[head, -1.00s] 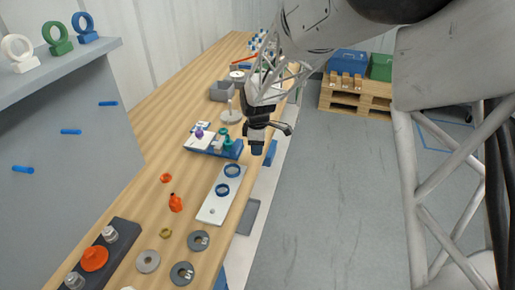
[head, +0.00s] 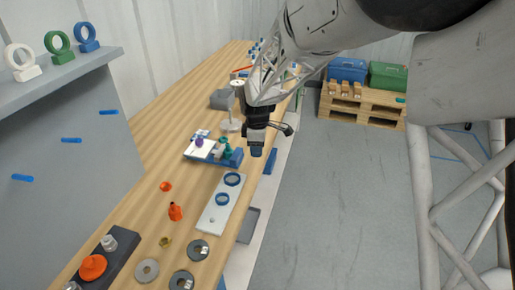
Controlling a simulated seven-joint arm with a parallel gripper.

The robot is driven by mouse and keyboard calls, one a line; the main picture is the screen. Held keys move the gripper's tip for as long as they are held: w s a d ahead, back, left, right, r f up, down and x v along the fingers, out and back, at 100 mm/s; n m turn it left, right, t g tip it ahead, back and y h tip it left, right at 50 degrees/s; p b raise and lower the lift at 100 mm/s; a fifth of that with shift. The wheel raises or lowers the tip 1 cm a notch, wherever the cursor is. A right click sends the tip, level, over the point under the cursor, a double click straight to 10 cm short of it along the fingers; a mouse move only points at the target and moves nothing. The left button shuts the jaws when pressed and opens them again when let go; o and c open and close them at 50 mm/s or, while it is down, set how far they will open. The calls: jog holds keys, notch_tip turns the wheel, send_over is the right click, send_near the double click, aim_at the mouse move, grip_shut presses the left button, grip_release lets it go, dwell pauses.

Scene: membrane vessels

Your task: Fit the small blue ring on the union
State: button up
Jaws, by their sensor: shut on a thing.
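My gripper (head: 256,151) hangs over the right edge of the wooden bench, beside the blue tray, pointing down. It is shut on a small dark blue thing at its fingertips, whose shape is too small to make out. A white plate (head: 206,226) on the bench carries a larger blue ring (head: 232,179), a smaller blue ring (head: 222,199) and a small bare grey spot at its near end. A blue tray (head: 236,160) left of my gripper holds teal fittings (head: 227,151), a purple piece (head: 199,142) and a white sheet. I cannot tell which piece is the union.
Orange pieces (head: 175,212), a brass nut (head: 165,242) and grey washers (head: 198,250) lie on the near bench. A dark block (head: 121,262) holds an orange disc and clear parts. A grey panel (head: 75,150) with blue pegs stands left. A white round stand (head: 230,125) is behind the tray.

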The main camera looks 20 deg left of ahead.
notch_tip(320, 180, up, 4)
send_over(228, 144)
jog(key=shift+w+a+f+n, duration=0.1)
jog(key=shift+w+a+n, duration=0.05)
jog(key=shift+n, duration=0.25)
jog(key=shift+f, duration=0.15)
jog(key=shift+f, duration=3.75)
jog(key=o, duration=1)
jog(key=shift+c, duration=0.2)
jog(key=shift+r, duration=0.1)
jog(key=shift+r, duration=3.8)
